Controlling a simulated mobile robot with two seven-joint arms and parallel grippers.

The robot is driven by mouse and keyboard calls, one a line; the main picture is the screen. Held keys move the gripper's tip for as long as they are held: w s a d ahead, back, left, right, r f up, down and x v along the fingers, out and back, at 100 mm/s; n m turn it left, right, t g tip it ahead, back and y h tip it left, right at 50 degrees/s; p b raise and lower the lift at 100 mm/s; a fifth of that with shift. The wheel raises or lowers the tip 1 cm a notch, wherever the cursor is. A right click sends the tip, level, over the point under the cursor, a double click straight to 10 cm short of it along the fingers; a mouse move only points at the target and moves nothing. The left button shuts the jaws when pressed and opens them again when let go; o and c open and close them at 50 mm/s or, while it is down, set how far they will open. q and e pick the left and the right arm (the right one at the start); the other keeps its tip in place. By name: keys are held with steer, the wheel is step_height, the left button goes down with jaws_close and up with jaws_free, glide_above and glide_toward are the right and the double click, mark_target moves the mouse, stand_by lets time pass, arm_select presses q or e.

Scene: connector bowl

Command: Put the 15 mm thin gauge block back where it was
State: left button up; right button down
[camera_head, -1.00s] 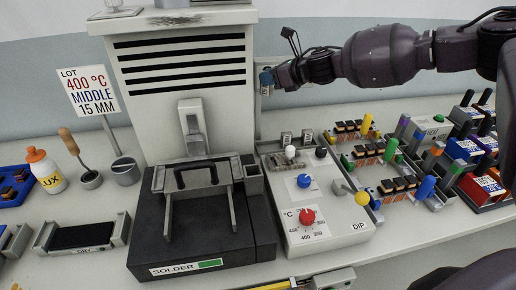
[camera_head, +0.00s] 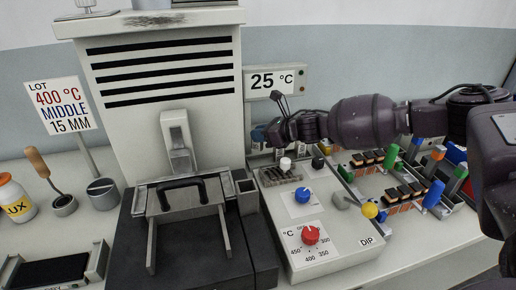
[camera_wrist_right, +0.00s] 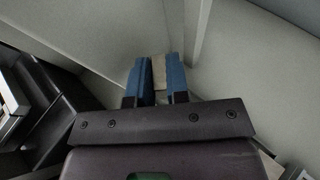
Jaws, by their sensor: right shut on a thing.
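My right gripper (camera_head: 262,135) comes in from the right, low behind the control box (camera_head: 345,235) and close to the tower's right side. In the right wrist view its two blue fingers (camera_wrist_right: 158,80) are shut on a thin beige-grey block (camera_wrist_right: 159,72), the gauge block. The block's lower end and any seat under it are hidden in the head view. My left gripper is not in view.
The vented tower (camera_head: 165,120) stands left of the gripper, with a 25 °C display (camera_head: 271,81) just above it. A white knob (camera_head: 285,163), blue knob (camera_head: 303,196) and red knob (camera_head: 311,235) stick up from the control box. Crowded component racks lie right.

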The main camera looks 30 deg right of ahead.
mark_target(262, 148)
step_height(262, 148, down, 4)
steer(key=shift+r+b, duration=0.15)
steer(key=shift+b, duration=0.25)
steer(key=shift+f, duration=0.35)
steer(key=shift+f, duration=0.3)
steer(key=shift+s+f, duration=0.1)
steer(key=shift+f, duration=0.1)
